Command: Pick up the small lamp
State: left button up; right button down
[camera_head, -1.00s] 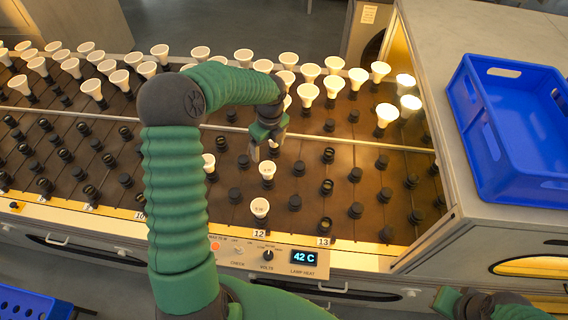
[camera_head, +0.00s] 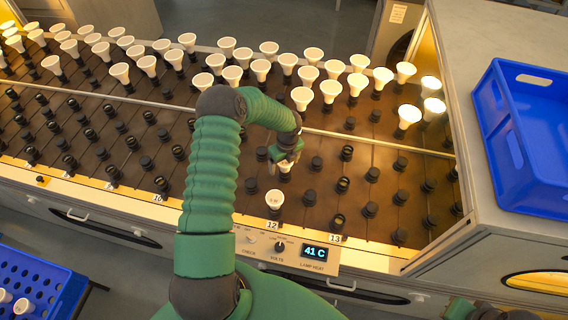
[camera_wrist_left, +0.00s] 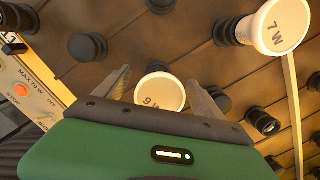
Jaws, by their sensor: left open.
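A white lamp marked 9 W (camera_wrist_left: 160,92) stands between the open fingers of my left gripper (camera_wrist_left: 160,85) in the left wrist view. Its near part is hidden by the gripper body. A lamp marked 7 W (camera_wrist_left: 279,27) stands upright at the upper right of the wrist view, apart from the fingers. I cannot tell whether the fingers touch the 9 W lamp.
Dark empty sockets (camera_head: 343,185) surround the gripper. Many white lamps (camera_head: 262,68) fill the back rows. A control panel (camera_head: 285,250) reads 41 C. A blue crate (camera_head: 535,190) is on the right cabinet; a blue perforated tray (camera_head: 60,275) is at lower left.

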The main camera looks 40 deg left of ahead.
pick_arm(q)
jog(key=shift+w+d+f, duration=0.1)
jog(key=shift+d+f, duration=0.15)
jog(key=shift+d, duration=0.05)
jog(key=shift+a+f, duration=0.1)
jog(key=shift+a, duration=0.25)
jog(key=c, duration=1.4)
jog(key=shift+d, duration=0.15)
jog(key=shift+c, duration=0.4)
